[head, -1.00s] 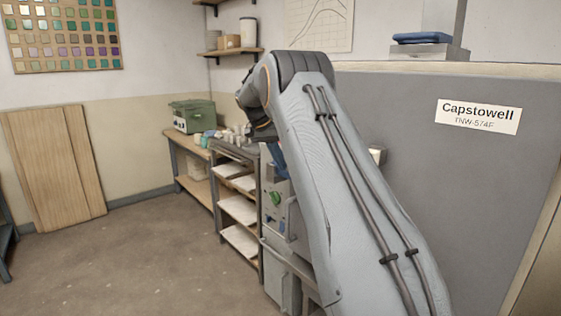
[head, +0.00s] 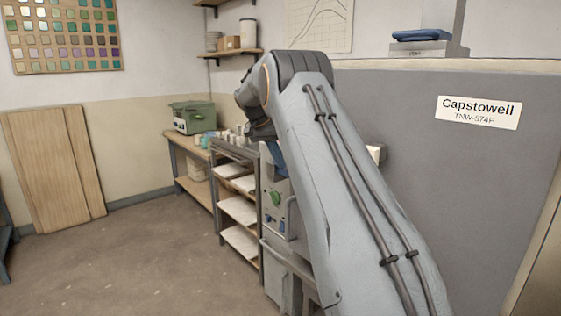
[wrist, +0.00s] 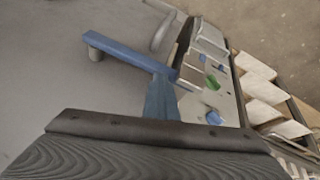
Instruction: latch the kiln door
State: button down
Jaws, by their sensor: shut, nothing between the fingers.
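The kiln (head: 450,190) is the large grey body on the right of the head view, with a "Capstowell" label (head: 478,112). Its flat grey face (wrist: 50,90) fills the left of the wrist view. A blue lever (wrist: 122,53), which looks like the latch, lies across this face with a short grey peg under its far-left end. My gripper (wrist: 165,78) is shut and empty; its narrow blue-grey fingers reach up from the dark housing to the lever's right end. Whether they touch it is unclear. My arm hides much of the kiln front in the head view.
A panel with a green button (wrist: 211,82) and blue knobs stands right of the lever. A curved grey handle (wrist: 163,31) is above it. A shelf rack (head: 238,210) with pale slabs stands beyond the panel. The floor (head: 130,260) at left is clear.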

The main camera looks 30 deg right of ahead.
jog(key=b+v, duration=0.2)
jog(key=v, duration=0.5)
jog(key=shift+a+r, duration=0.2)
jog(key=shift+r, duration=0.15)
jog(key=s+a+f+n+y, duration=0.1)
jog(key=s+a+f+n, duration=0.2)
jog(key=s+a+f, duration=0.45)
jog(key=s+a+f+n+y, duration=0.2)
jog(key=s+a+f+n, duration=0.15)
jog(key=s, duration=0.65)
jog(key=s+a+f+n+y, duration=0.1)
jog(key=s+a+f+n, duration=0.2)
jog(key=s+a+f, duration=0.4)
jog(key=s+a+f+n, duration=0.1)
jog(key=s+f, duration=0.1)
jog(key=s, duration=0.6)
jog(key=s+a+f+n+y, duration=0.1)
jog(key=s+a+f, duration=0.1)
jog(key=s, duration=0.7)
jog(key=shift+a+f+n, duration=0.25)
jog(key=shift+f+n, duration=0.1)
jog(key=shift+f, duration=0.2)
jog(key=shift+s, duration=0.1)
